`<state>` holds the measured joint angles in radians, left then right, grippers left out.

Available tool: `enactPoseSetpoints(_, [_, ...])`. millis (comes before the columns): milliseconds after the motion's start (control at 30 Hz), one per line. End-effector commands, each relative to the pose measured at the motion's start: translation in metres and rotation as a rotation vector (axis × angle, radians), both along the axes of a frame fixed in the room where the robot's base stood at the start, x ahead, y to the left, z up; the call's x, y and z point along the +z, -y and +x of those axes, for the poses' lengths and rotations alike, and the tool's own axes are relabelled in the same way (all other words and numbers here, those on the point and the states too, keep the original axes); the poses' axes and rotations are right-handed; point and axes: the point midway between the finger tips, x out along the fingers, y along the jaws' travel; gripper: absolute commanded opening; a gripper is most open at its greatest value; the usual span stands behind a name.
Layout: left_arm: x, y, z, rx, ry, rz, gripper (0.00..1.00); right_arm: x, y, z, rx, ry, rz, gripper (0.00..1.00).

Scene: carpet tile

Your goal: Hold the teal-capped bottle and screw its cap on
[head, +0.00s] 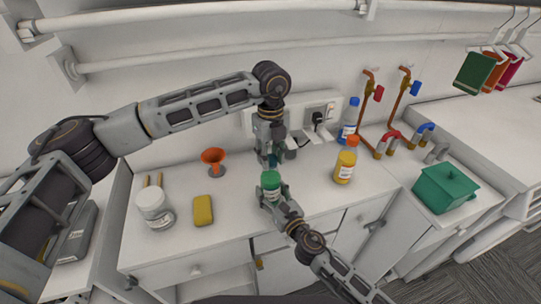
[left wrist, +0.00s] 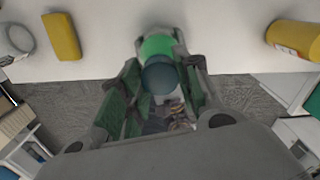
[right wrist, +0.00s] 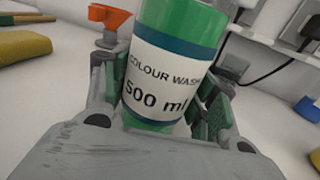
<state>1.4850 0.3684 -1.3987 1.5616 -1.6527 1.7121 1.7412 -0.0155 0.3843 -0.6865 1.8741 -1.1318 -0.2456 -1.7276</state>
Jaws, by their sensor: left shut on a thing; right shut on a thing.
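The green bottle (head: 271,182) has a white label, readable as "COLOUR WASH 500 ml" in the right wrist view (right wrist: 170,85). My right gripper (head: 270,192) is shut around its body and holds it upright near the counter's front edge. My left gripper (head: 273,158) points down above the bottle, shut on the dark teal cap (left wrist: 160,77). In the left wrist view the cap overlaps the bottle's green body (left wrist: 157,46). In the head view the cap looks a little above the bottle. The bottle's mouth is hidden, so I cannot tell whether they touch.
A white jar (head: 153,207), yellow sponge (head: 203,210) and orange funnel (head: 213,158) are on the left of the counter. A yellow bottle (head: 344,168) and a blue bottle (head: 348,122) stand to the right.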

Motion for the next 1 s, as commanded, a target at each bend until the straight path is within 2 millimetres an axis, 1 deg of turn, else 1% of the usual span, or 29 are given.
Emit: enactPoseSetpoints(1000, [-0.0005,0.0,0.0001,-0.827,-0.002,-0.001,0.04,-0.0003,0.0,0.0,0.0,0.0,0.001,0.0])
